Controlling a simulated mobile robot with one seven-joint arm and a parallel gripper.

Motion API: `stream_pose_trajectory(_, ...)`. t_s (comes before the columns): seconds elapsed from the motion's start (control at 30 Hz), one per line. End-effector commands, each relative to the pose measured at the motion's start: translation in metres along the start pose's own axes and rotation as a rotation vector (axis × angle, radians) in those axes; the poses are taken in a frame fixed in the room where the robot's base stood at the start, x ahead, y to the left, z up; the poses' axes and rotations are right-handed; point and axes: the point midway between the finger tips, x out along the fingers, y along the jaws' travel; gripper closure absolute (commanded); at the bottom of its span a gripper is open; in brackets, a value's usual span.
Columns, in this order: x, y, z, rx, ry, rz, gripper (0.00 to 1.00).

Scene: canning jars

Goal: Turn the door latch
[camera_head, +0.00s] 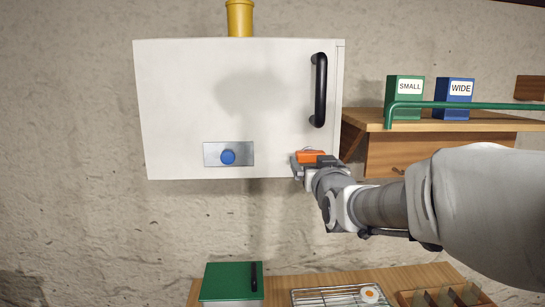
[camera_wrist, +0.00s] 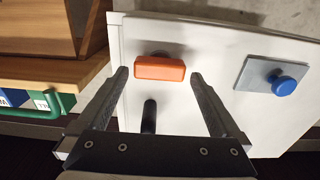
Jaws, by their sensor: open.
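The white cabinet door (camera_head: 190,90) is shut and has a black vertical handle (camera_head: 319,90) at its upper right. The orange latch (camera_head: 311,156) sits near the door's lower right corner, its long side lying level. It also shows in the wrist view (camera_wrist: 160,68), between and just beyond the two fingertips. My gripper (camera_head: 299,168) is at the latch, with its jaws open and one finger towards each end of it. I see no clear contact between the fingers and the latch. The gripper partly covers the latch in the head view.
A metal plate with a blue knob (camera_head: 228,157) is on the door, left of the latch. A wooden shelf (camera_head: 455,125) with a green rail (camera_head: 460,105), a SMALL box (camera_head: 405,97) and a WIDE box (camera_head: 454,98) stands to the right. A lower counter (camera_head: 280,285) holds a green box (camera_head: 231,282).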

Motion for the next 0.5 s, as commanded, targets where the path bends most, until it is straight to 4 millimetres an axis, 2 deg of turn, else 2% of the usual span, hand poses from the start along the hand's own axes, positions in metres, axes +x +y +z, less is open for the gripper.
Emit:
stream_pose_trajectory(0.2, 0.016, 0.000, 0.000, -0.001, -0.001, 0.001, 0.00)
stream_pose_trajectory(0.5, 0.018, 0.000, 0.000, 0.000, 0.000, 0.000, 0.00)
